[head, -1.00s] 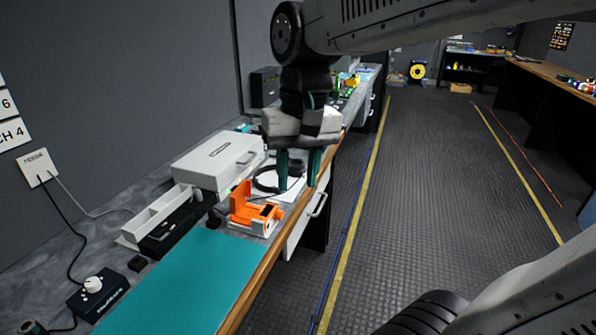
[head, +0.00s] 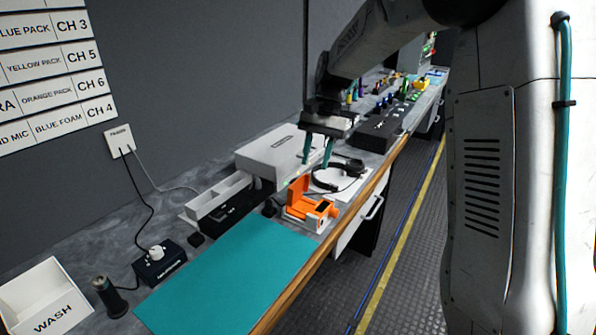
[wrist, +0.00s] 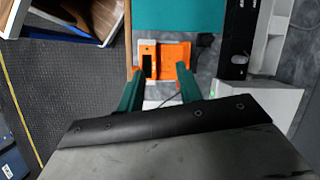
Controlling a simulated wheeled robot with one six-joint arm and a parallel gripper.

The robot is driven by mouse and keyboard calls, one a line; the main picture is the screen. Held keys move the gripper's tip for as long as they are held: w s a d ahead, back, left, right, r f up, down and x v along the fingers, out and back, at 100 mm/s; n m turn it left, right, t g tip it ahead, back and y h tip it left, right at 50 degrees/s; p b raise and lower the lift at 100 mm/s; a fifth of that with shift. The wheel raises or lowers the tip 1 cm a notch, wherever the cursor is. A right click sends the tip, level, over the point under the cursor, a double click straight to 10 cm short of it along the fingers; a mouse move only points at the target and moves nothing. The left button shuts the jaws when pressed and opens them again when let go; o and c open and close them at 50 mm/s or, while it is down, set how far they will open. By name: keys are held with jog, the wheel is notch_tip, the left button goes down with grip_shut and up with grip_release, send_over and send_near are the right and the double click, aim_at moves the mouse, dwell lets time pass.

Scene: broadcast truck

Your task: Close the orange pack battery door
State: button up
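The orange pack (head: 308,207) sits on the bench just beyond the teal mat, near the wooden front edge. In the wrist view the pack (wrist: 173,62) shows a dark opening on its left part and a raised orange flap on its right; I take the flap (head: 298,190) to be the battery door, standing open. My gripper (head: 317,151) has its teal fingers apart, pointing down, above and behind the pack. In the wrist view my gripper (wrist: 158,82) is open with nothing between the fingers, and the pack lies beyond the fingertips.
A teal mat (head: 225,275) lies in front of the pack. A headset (head: 340,176) lies on white paper behind it. A grey case (head: 270,150) and a dark device with a white tray (head: 217,196) stand to the left. The aisle floor is to the right.

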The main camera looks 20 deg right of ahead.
aim_at(294, 180)
jog(key=w+m, duration=0.1)
jog(key=w, duration=0.3)
jog(key=w+m, duration=0.1)
jog(key=w, duration=0.1)
jog(key=shift+w+a+r+m+t+y, duration=0.1)
jog(key=shift+a+r+m+t+y, duration=0.2)
jog(key=shift+r+t+y, duration=0.1)
jog(key=shift+s+f, duration=0.2)
jog(key=x, duration=0.7)
jog(key=shift+a+f, duration=0.1)
jog(key=shift+f, duration=0.05)
